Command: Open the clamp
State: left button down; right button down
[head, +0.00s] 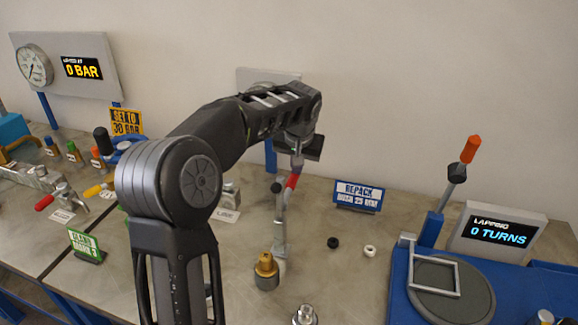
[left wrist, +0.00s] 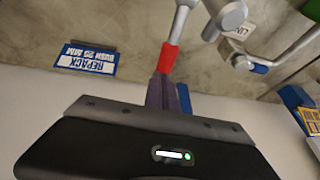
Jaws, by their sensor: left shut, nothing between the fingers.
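A grey metal lever with a red grip (head: 291,182) stands on the bench in the middle of the head view. It looks like the clamp's handle, but I cannot tell for certain. My left gripper (head: 297,163) is above the red grip, pointing down, its fingers shut with nothing between them. In the left wrist view, the red grip (left wrist: 167,58) lies just beyond the dark fingertips (left wrist: 168,84); I cannot tell whether they touch it. The lever's lower end is partly hidden by a brass fitting in the head view. My right gripper is not in view.
A brass fitting (head: 265,272) stands in front of the lever. A blue "REPACK" sign (head: 359,196), a black ring (head: 333,242) and a white ring (head: 370,250) are to its right. A lapping plate (head: 450,288) is at far right. My left arm hides part of the bench.

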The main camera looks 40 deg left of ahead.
pick_arm(q)
jog(key=shift+r, duration=0.3)
jog(key=b+v, duration=0.1)
jog(key=v, duration=0.6)
jog(key=shift+s, duration=0.2)
jog(key=shift+d, duration=0.1)
